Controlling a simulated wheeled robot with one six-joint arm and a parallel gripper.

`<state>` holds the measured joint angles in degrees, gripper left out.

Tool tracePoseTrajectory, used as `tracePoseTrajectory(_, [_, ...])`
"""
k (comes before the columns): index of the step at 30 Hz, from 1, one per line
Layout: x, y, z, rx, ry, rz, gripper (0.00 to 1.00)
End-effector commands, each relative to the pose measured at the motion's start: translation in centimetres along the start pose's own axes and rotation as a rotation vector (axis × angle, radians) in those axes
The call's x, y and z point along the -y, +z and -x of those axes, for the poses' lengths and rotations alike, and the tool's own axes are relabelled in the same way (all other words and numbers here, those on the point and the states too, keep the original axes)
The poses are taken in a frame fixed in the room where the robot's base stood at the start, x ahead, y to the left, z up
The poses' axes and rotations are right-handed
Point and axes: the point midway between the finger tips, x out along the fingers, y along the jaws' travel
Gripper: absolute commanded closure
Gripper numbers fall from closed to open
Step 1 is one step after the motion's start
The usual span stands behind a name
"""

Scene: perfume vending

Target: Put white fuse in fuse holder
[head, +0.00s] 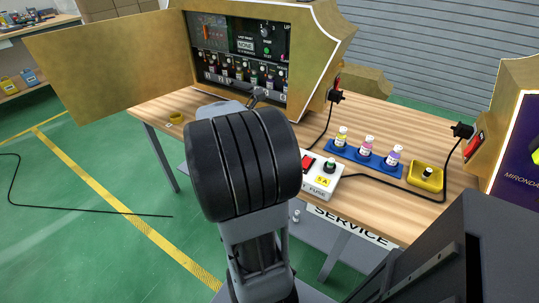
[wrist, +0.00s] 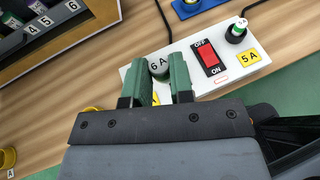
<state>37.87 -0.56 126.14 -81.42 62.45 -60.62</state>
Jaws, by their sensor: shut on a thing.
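In the wrist view my gripper (wrist: 168,72) has its two green fingers closed on a pale grey-white round fuse marked 6 A (wrist: 158,66). The fuse is over the left part of a white fuse box (wrist: 226,78), left of the red OFF/ON switch (wrist: 208,56). The fingers hide its lower end, so I cannot tell whether it sits in a holder. In the head view my arm hides the gripper and the left part of the fuse box (head: 323,186).
The box stands on a wooden table (head: 408,217) near its front edge. Behind it is a blue tray (head: 378,167) with three small bottles. Black cables cross the tabletop. An open golden vending machine (head: 325,55) stands behind left.

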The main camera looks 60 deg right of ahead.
Motion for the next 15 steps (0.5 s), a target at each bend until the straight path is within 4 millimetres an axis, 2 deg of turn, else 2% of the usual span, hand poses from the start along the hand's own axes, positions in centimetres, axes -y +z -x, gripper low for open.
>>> tracePoseTrajectory(1, [1.6,0.5,-1.1,0.001,-0.034,-0.022,1.00])
tracePoseTrajectory(3, [3.4,1.4,-2.0,-0.002,-0.070,-0.038,1.00])
tracePoseTrajectory(8, [5.9,2.6,-3.0,-0.006,-0.120,-0.057,1.00])
tracePoseTrajectory(11, [5.7,2.5,-3.4,-0.008,-0.133,-0.059,1.00])
tracePoseTrajectory(15, [3.1,1.5,-4.1,-0.009,-0.136,-0.057,1.00])
